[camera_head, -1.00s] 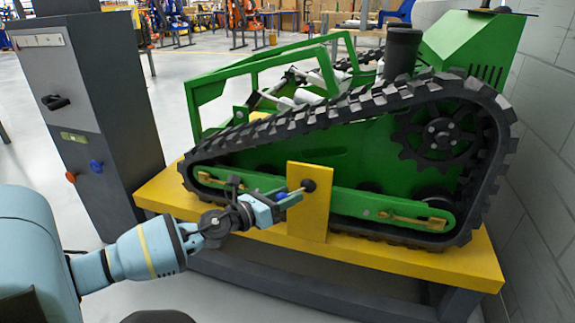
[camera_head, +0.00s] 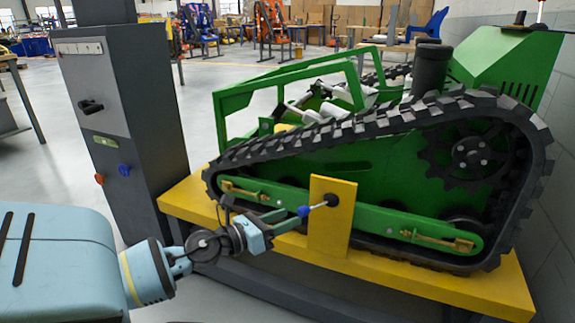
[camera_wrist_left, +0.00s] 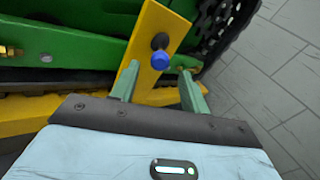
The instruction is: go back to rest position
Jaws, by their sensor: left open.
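My left gripper (camera_head: 286,214) is open and empty in the head view, just left of a lever with a blue knob (camera_head: 303,211). The lever sticks out of a black pivot on the yellow upright plate (camera_head: 330,235) at the side of the green tracked carrier (camera_head: 390,165). In the left wrist view, the two green fingers (camera_wrist_left: 158,86) stand apart. The blue knob (camera_wrist_left: 160,60) shows beyond them, between their tips, and looks clear of both. My right gripper is not in view.
The carrier stands on a yellow platform (camera_head: 440,287) with a dark base. A grey cabinet (camera_head: 125,120) with a black handle and red and blue knobs stands at left, close behind my left arm. A block wall (camera_head: 555,200) is at right. Open floor lies behind the cabinet.

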